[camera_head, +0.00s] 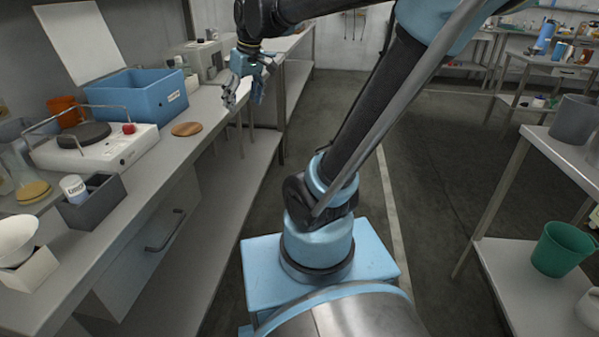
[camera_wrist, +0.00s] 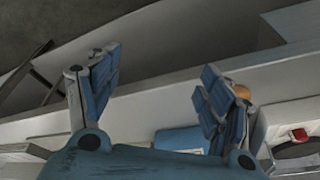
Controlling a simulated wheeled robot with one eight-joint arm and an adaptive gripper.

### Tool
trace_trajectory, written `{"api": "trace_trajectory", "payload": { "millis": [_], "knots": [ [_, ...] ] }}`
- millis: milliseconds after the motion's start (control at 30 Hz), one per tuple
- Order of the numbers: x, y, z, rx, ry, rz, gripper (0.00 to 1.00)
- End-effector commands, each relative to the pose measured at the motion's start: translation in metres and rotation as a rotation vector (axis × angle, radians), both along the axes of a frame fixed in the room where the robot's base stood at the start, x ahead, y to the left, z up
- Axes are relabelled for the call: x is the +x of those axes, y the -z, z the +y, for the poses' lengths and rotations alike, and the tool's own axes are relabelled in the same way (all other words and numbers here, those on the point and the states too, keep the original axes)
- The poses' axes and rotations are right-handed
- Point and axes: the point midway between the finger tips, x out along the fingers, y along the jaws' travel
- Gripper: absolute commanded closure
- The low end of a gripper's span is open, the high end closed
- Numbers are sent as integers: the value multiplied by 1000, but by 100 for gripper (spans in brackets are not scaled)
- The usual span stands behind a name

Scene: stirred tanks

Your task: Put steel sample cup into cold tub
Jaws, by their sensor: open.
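A blue tub (camera_head: 140,97) with a small white label stands on the left bench, and it is the only large tub I see there; I cannot read the label. I cannot make out a steel sample cup in either view.
A hotplate stirrer (camera_head: 105,150) with a red knob stands in front of the tub. Near it are a wooden disc (camera_head: 186,129), a grey box (camera_head: 95,205) holding a white jar (camera_head: 73,187), and an orange pot (camera_head: 64,111). A green bucket (camera_head: 562,250) sits right. The aisle floor is clear.

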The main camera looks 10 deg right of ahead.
Motion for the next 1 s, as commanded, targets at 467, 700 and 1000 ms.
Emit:
{"api": "trace_trajectory", "payload": {
  "millis": [467,700,1000],
  "knots": [
    [-127,129,-112,-41,426,54,27],
    [-162,170,-132,-53,546,68,27],
    [-167,176,-134,-54,562,71,27]
  ]
}}
